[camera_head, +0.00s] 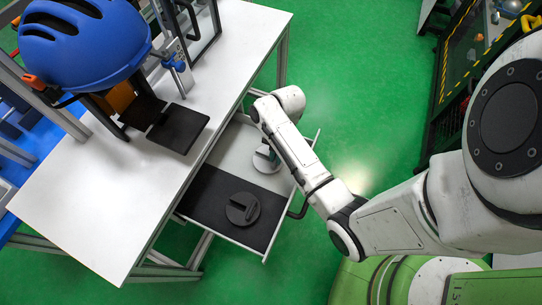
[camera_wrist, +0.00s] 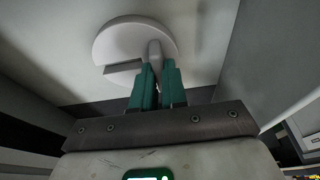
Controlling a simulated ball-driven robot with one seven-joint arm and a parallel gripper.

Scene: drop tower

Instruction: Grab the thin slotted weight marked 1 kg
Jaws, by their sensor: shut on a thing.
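A light grey slotted disc weight (camera_wrist: 112,40) lies in the open drawer (camera_head: 228,152) under the table. It also shows in the head view (camera_head: 263,163), partly hidden by my gripper. A slot and a raised grip tab show on it in the wrist view; no marking is readable. My gripper (camera_wrist: 157,72) has its teal fingers shut on the tab, above the disc. The disc looks flat on the drawer's light floor; I cannot tell whether it is lifted. A dark grey slotted weight (camera_head: 236,215) lies on the drawer's black mat (camera_head: 205,190), nearer the front.
The white tabletop (camera_head: 95,195) overhangs the drawer on the left. A blue helmet (camera_head: 75,40) hangs over it on a rig, with a black plate (camera_head: 178,130) below. The drawer's walls and handle (camera_head: 298,208) stand close to my arm. Green floor is clear beyond.

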